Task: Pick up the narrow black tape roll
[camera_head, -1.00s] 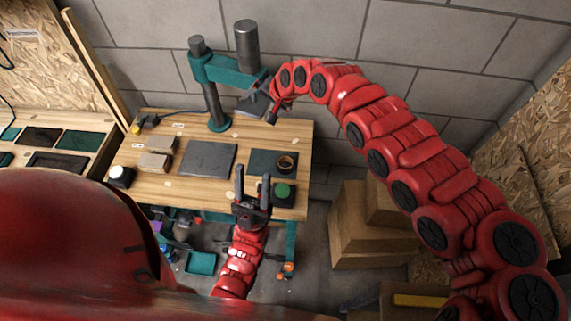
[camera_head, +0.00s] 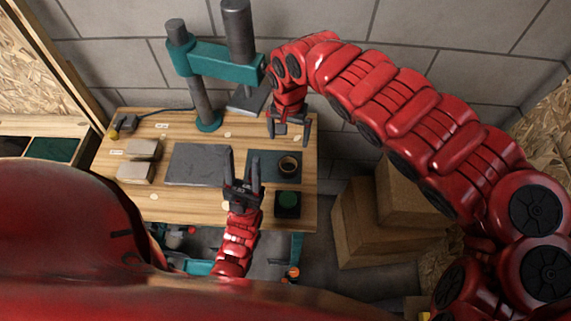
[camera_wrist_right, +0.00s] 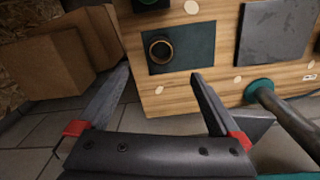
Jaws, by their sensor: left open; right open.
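The black tape roll (camera_head: 288,166) has a tan inner ring and lies flat on a dark mat (camera_head: 262,163) on the right part of the wooden bench. In the right wrist view the roll (camera_wrist_right: 161,48) shows just beyond the fingertips, roughly centred between them. My right gripper (camera_head: 289,136) is open and empty, pointing down above the bench on the far side of the roll, apart from it. It also shows in the wrist view (camera_wrist_right: 160,72). My left gripper (camera_head: 242,160) is open and empty, fingers pointing toward the back, left of the roll.
A teal press stand (camera_head: 205,62) rises at the back of the bench. A grey plate (camera_head: 199,164) and pale blocks (camera_head: 138,171) lie to the left. A dark box with a green top (camera_head: 288,200) is near the front. Cardboard boxes (camera_head: 365,220) stand right of the bench.

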